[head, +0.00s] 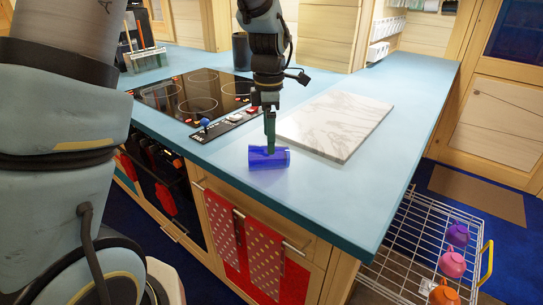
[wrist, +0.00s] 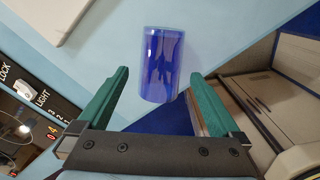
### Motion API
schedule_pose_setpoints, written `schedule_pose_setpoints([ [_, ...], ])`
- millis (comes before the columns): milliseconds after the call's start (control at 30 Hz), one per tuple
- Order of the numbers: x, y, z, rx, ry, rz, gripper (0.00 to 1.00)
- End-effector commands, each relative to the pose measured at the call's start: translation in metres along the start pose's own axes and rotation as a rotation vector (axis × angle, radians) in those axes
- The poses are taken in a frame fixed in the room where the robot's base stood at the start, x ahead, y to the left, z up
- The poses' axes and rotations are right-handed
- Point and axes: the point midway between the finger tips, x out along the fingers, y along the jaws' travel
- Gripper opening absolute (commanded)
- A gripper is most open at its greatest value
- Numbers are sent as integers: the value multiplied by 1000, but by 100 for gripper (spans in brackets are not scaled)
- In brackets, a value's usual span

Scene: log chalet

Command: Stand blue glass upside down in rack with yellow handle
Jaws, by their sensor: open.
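The blue glass (head: 268,158) lies on its side on the light blue counter, near the front edge. It also shows in the wrist view (wrist: 160,62), just beyond the fingertips. My gripper (head: 270,140) points down at the glass in the head view and partly covers it. In the wrist view the two green fingers (wrist: 158,84) are apart, with nothing held between them. The wire rack with the yellow handle (head: 486,262) stands low at the right, below the counter.
A white marble board (head: 337,124) lies right of the glass. A black cooktop (head: 195,93) with knobs is behind left. A dark cup (head: 241,52) stands at the back. Dotted red towels (head: 264,258) hang on the cabinet front. The counter's right end is clear.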

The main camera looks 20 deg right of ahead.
Motion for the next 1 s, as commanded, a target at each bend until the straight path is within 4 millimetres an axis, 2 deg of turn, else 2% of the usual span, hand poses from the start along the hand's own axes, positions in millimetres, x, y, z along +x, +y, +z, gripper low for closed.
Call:
schedule_pose_setpoints([
  [167, 12, -1, 1, 0, 1, -3, 100],
  [467, 51, -2, 3, -1, 1, -2, 100],
  [733, 56, -2, 4, 1, -1, 1, 100],
  [767, 56, -2, 4, 1, -1, 1, 99],
  [1000, 56, -2, 4, 1, -1, 1, 72],
])
